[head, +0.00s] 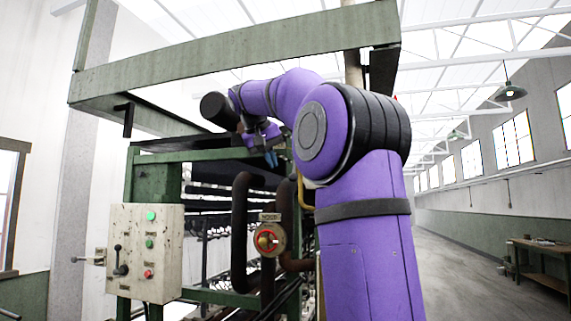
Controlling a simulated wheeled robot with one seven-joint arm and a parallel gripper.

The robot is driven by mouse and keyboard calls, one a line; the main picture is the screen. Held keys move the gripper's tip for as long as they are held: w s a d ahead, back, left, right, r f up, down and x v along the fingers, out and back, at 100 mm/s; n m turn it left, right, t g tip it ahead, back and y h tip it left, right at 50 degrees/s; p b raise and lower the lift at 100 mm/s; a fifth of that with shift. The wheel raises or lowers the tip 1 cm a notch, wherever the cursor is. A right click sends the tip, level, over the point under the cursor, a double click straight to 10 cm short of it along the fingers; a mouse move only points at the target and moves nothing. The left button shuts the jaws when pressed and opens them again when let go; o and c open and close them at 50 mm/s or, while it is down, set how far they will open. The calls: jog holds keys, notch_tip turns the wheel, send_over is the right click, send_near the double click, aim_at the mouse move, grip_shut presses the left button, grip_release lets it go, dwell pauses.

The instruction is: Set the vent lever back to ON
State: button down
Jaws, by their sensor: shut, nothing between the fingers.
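A weathered control box (145,253) hangs at the left of the green machine. A dark lever with a round knob (119,257) stands upright on its face, left of green and red buttons. Another small dark lever or bracket (127,118) hangs from the green overhead beam. I cannot read an ON mark or tell which one is the vent lever. My purple arm reaches up under the beam. My gripper (271,158) is small in the picture, shut and empty, in front of the machine's upper part, well right of the box and apart from both levers.
A round red-rimmed valve (267,239) with a plate above it sits on dark bent pipes (241,230) below my gripper. The green overhead beam (235,52) crosses above my arm. A wooden table (545,262) stands far right. The aisle floor (470,265) is clear.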

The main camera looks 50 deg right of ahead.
jog(key=shift+s+d+f, duration=0.15)
jog(key=shift+s+d, duration=0.4)
jog(key=shift+d, duration=0.3)
jog(key=shift+s+d+f, duration=0.1)
jog(key=shift+s+d, duration=0.45)
jog(key=shift+d, duration=0.3)
jog(key=shift+s+d+f+g, duration=0.2)
jog(key=shift+s+d+g, duration=0.15)
jog(key=shift+s+g, duration=0.1)
jog(key=shift+r, duration=0.1)
